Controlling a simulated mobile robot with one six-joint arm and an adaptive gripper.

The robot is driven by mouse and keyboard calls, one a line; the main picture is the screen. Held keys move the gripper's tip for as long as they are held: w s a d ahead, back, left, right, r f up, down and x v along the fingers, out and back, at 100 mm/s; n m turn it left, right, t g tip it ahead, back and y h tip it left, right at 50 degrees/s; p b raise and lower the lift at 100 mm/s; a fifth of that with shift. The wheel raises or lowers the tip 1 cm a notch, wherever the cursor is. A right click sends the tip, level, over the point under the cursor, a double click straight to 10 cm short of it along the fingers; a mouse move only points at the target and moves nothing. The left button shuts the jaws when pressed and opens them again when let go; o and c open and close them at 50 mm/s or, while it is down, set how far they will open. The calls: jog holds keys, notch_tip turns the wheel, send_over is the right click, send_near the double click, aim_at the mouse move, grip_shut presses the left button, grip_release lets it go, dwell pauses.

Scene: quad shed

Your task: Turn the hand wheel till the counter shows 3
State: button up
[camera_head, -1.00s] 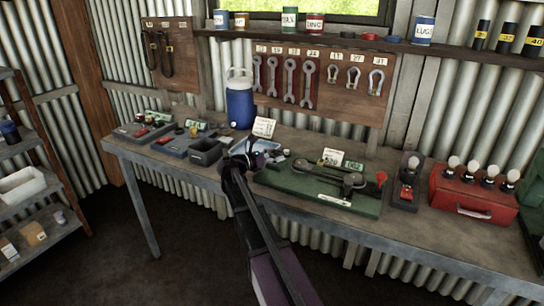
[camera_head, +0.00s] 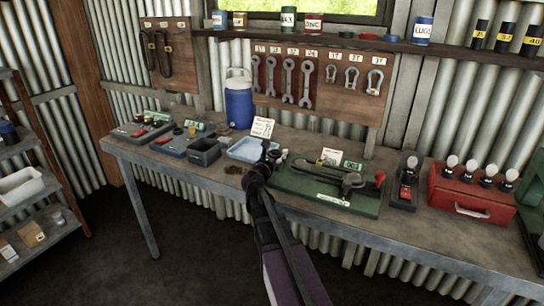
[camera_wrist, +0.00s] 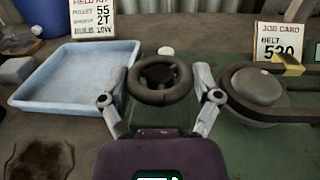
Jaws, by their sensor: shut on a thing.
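The dark round hand wheel (camera_wrist: 160,82) shows in the middle of the wrist view, at the left end of the green machine base (camera_head: 310,196). My gripper (camera_wrist: 161,97) has one finger on each side of the wheel and is shut on it. In the head view my gripper (camera_head: 268,158) hides most of the wheel. A lit display (camera_wrist: 158,178) is cut off at the wrist view's bottom edge.
A pale blue tray (camera_wrist: 78,78) lies left of my gripper. A round pulley with a belt (camera_wrist: 257,88) is close on the right, with a job card reading BELT 520 (camera_wrist: 280,42) behind. A red toolbox (camera_head: 470,197) stands farther right on the bench.

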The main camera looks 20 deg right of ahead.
jog(key=shift+d+n+t+y, duration=0.1)
jog(key=shift+n+t+y, duration=0.4)
jog(key=shift+t+y, duration=0.1)
jog(key=o, duration=0.9)
jog(key=shift+s, duration=0.15)
jog(key=v, duration=1.2)
